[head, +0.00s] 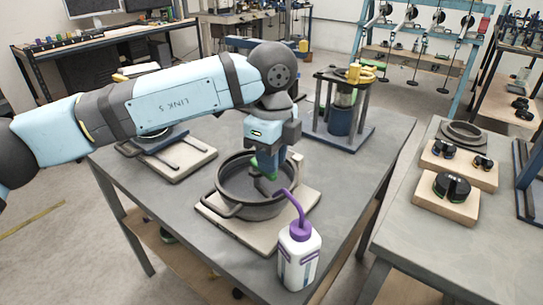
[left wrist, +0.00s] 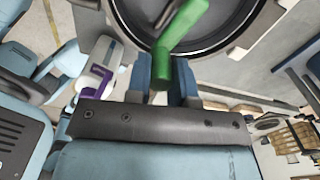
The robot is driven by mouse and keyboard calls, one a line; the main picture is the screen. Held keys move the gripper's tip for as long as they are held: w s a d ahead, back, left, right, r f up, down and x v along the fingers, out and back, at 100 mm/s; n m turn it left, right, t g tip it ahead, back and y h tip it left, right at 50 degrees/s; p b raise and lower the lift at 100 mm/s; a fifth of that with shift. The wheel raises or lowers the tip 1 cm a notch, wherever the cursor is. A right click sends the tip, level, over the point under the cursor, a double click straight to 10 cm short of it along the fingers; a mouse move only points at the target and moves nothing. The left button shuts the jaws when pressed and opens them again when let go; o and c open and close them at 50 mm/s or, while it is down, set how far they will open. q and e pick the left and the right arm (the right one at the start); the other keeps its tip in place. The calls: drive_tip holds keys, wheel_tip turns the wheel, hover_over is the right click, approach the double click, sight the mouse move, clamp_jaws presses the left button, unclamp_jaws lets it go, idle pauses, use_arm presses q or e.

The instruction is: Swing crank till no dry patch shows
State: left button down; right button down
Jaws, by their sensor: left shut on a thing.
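A dark round pan (head: 240,207) with side handles sits on a pale board (head: 218,221) on the grey table. A green crank is inside it; its upright grip shows in the left wrist view (left wrist: 160,72), with an arm (left wrist: 185,22) reaching across the pan. My left gripper (head: 268,163) is above the pan, its blue fingers closed around the green grip. The pan's inside looks dark; the gripper hides part of it, and I cannot tell wet from dry. My right gripper is in neither view.
A white bottle (head: 299,258) with a purple bent spout stands close in front of the pan, to the right. A press-like frame (head: 340,110) stands behind at the right, another board (head: 178,162) behind at the left.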

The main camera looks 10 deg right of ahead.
use_arm(q)
drive_tip(key=c, duration=1)
unclamp_jaws()
drive_tip(key=shift+r, duration=0.1)
wheel_tip(320, 180, up, 14)
drive_tip(key=p, duration=0.1)
drive_tip(key=shift+p, duration=0.35)
